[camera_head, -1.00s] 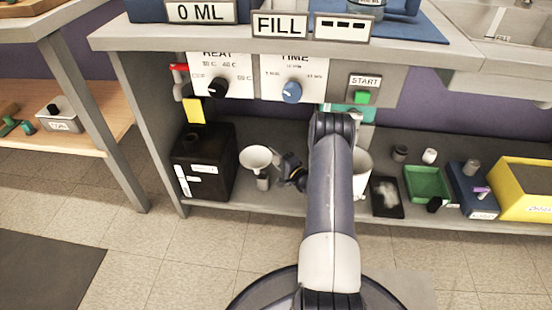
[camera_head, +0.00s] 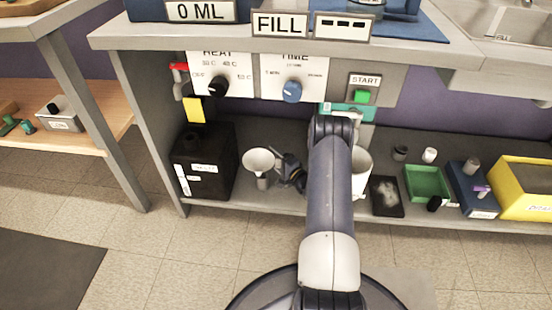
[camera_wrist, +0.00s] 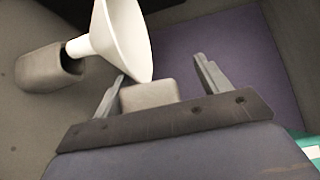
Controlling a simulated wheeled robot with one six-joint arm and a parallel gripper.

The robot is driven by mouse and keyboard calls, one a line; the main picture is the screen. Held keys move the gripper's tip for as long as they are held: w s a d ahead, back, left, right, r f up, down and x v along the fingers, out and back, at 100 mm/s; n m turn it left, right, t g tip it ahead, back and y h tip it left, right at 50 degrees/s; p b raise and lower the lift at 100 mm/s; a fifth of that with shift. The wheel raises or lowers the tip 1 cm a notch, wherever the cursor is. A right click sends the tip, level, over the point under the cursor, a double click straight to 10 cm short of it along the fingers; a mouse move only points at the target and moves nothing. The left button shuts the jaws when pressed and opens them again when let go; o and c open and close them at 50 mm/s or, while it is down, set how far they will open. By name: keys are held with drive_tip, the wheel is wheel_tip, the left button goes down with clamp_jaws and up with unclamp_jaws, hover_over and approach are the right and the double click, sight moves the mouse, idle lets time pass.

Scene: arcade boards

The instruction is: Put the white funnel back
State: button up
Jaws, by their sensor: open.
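The white funnel (camera_head: 259,161) sits upright with its spout in a small grey holder (camera_head: 263,182) on the lower shelf, right of the black canister. In the wrist view the funnel (camera_wrist: 124,38) is at upper left, its stem in the grey holder (camera_wrist: 48,73). My gripper (camera_head: 281,166) is just right of the funnel in the head view. In the wrist view my gripper (camera_wrist: 158,72) has its two fingers apart with nothing clasped between them. The funnel's rim is close to the left finger; whether they touch I cannot tell.
A black canister (camera_head: 203,165) stands left of the funnel. A white container (camera_head: 361,172), partly behind my arm, a black tray (camera_head: 386,196), a green tray (camera_head: 428,184) and a yellow bin (camera_head: 525,190) stand to the right. The counter with the control panel (camera_head: 255,77) hangs above.

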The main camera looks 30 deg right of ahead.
drive_tip(key=shift+r, duration=0.25)
drive_tip(key=p+v, duration=0.4)
drive_tip(key=v, duration=0.8)
drive_tip(key=shift+r, duration=0.35)
drive_tip(key=b+x, duration=0.1)
drive_tip(key=x, duration=0.3)
drive_tip(key=b+x, duration=0.1)
drive_tip(key=x, duration=0.3)
drive_tip(key=b+x, duration=0.2)
drive_tip(key=x, duration=0.2)
drive_tip(key=shift+f, duration=0.6)
drive_tip(key=shift+r, duration=0.45)
